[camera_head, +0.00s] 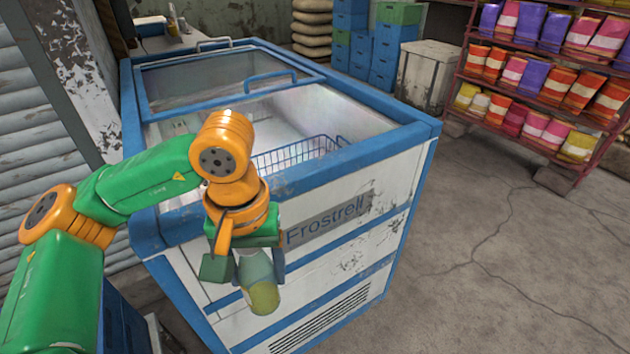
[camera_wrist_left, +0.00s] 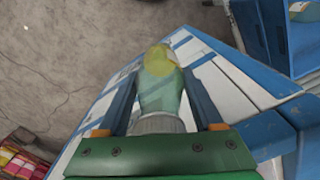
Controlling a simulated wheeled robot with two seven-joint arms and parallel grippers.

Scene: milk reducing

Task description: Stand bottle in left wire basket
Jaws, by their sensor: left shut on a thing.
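My left gripper (camera_head: 260,268) is shut on a bottle (camera_head: 263,295) in front of the freezer's front wall, outside the freezer and below its rim. In the left wrist view the bottle (camera_wrist_left: 158,92) is pale green with a yellow end, between the two dark fingers of the gripper (camera_wrist_left: 163,80). The yellow end points away from the palm. A blue wire basket (camera_head: 295,152) hangs inside the open part of the freezer. My arm covers the area left of it, so I cannot tell whether another basket is there. My right gripper is not in view.
The blue and white chest freezer (camera_head: 335,238) has a raised blue rim and a glass lid (camera_head: 215,78) over its far part. Blue crates (camera_head: 388,48) and a shelf of colourful bags (camera_head: 540,80) stand behind. The concrete floor (camera_head: 500,260) at right is clear.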

